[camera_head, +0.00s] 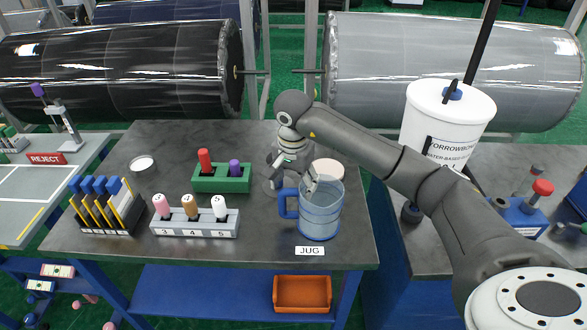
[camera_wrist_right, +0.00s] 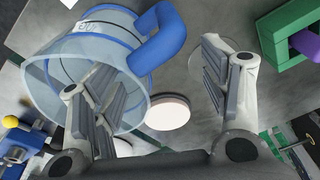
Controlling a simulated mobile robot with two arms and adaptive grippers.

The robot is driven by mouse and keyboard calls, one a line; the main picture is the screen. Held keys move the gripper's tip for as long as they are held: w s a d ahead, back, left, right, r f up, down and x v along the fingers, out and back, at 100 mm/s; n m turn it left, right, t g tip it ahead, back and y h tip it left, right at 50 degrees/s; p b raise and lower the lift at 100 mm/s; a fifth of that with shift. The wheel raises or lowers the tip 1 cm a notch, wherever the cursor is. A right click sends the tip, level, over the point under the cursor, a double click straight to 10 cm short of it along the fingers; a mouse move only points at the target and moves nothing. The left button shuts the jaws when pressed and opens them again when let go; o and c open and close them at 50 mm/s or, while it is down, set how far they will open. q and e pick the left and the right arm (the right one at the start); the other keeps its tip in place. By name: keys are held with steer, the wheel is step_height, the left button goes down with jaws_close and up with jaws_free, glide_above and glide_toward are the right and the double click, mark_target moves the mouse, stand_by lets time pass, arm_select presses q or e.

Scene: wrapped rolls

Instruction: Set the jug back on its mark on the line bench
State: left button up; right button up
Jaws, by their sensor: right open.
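The jug (camera_head: 320,212) is translucent blue with darker blue bands and a blue handle. It stands upright on the dark line bench (camera_head: 160,138), just behind the white JUG label (camera_head: 309,251). My right gripper (camera_head: 292,182) is open at the jug's rim on the handle side. In the right wrist view, the gripper (camera_wrist_right: 160,98) has one finger overlapping the mouth of the jug (camera_wrist_right: 62,62) and the other beyond the handle (camera_wrist_right: 160,38). I cannot tell whether either finger touches the jug. Any mark beneath the jug is hidden. My left gripper is not in view.
A pale disc (camera_head: 328,168) lies behind the jug. A green block (camera_head: 222,184) with red and purple pegs, a grey numbered rack (camera_head: 195,229) and a blue-yellow rack (camera_head: 105,212) stand to the left. A white bucket (camera_head: 445,125) stands at the right.

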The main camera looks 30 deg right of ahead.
step_height(320, 180, up, 12)
steer(key=s+b, duration=0.1)
steer(key=b, duration=0.1)
steer(key=shift+s+a, duration=0.15)
steer(key=shift+a, duration=0.3)
steer(key=shift+f, duration=0.1)
